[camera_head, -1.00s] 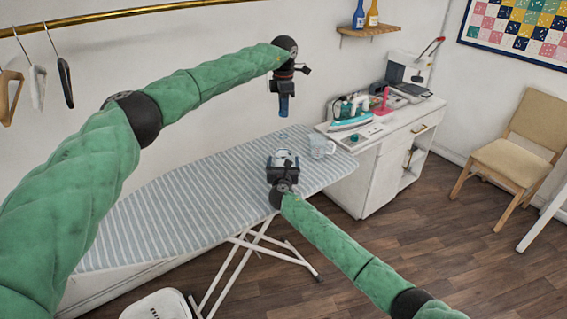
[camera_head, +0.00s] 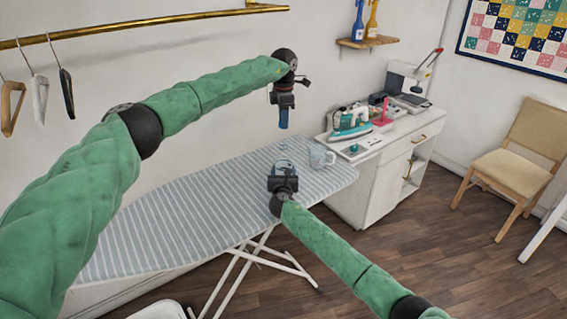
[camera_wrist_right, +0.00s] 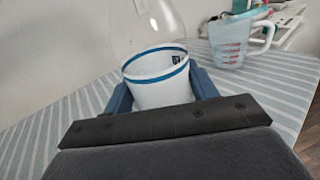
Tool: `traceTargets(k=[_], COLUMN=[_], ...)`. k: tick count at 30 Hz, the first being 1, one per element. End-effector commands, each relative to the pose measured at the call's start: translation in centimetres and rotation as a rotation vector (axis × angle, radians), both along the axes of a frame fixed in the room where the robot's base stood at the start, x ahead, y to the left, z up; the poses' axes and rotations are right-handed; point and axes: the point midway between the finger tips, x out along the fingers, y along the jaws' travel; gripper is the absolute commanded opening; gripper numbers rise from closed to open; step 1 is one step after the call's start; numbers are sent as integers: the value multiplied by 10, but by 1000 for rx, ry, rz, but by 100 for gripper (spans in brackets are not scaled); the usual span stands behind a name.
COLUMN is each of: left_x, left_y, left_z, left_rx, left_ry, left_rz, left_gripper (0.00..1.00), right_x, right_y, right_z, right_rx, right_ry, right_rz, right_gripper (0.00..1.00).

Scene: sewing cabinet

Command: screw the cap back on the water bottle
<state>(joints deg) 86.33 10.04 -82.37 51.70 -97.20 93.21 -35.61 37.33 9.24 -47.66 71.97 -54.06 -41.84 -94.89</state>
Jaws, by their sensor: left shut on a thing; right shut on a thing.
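The water bottle (camera_head: 283,164) stands upright in my right gripper (camera_head: 283,177), above the ironing board. In the right wrist view the bottle (camera_wrist_right: 160,82) is clear on top, with a white band edged in blue lower down. My right gripper (camera_wrist_right: 163,98) is shut on it, with blue fingers at both sides. My left gripper (camera_head: 283,122) points straight down above the bottle, with a gap between them. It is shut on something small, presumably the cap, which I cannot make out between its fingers. The bottle's mouth is outside the right wrist view.
A clear mug (camera_head: 320,157) stands just right of the bottle on the striped ironing board (camera_head: 165,215); it also shows in the right wrist view (camera_wrist_right: 228,42). The board's left part is clear.

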Motion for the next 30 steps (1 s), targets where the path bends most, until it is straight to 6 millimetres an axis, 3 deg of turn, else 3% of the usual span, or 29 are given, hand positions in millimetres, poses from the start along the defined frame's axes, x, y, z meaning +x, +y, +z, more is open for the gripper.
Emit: traceTargets(k=[12, 30], left_x=[-1, -1], left_y=[0, -1], left_z=[-46, -49], left_rx=[2, 1], left_ry=[1, 0], left_rz=[0, 0], left_gripper=[8, 8], right_x=[0, 0], right_y=[0, 0], right_z=[0, 0], right_rx=[0, 0], right_ry=[0, 0], right_rz=[0, 0], right_gripper=[17, 17])
